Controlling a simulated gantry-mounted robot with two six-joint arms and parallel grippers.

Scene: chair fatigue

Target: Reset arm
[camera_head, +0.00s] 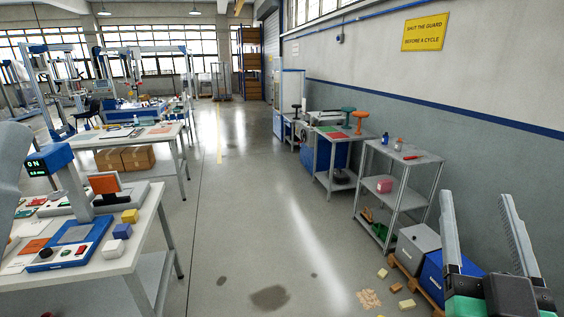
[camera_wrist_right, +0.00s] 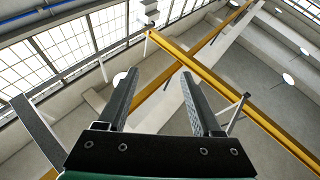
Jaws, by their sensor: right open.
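My right gripper (camera_head: 486,240) is at the lower right of the head view, its two fingers pointing up and spread apart with nothing between them. In the right wrist view the same open fingers (camera_wrist_right: 158,100) point toward the ceiling and windows. My left gripper does not show in the head view; only a pale, blurred shape stands at the left edge. No object is in contact with the right fingers.
A white table (camera_head: 150,225) at the left holds a blue device (camera_head: 72,257), a yellow block (camera_head: 130,216) and a blue block (camera_head: 122,231). A metal shelf (camera_head: 400,160) and a blue box (camera_head: 434,273) stand near my right gripper. The middle floor is clear, with dark stains (camera_head: 270,297).

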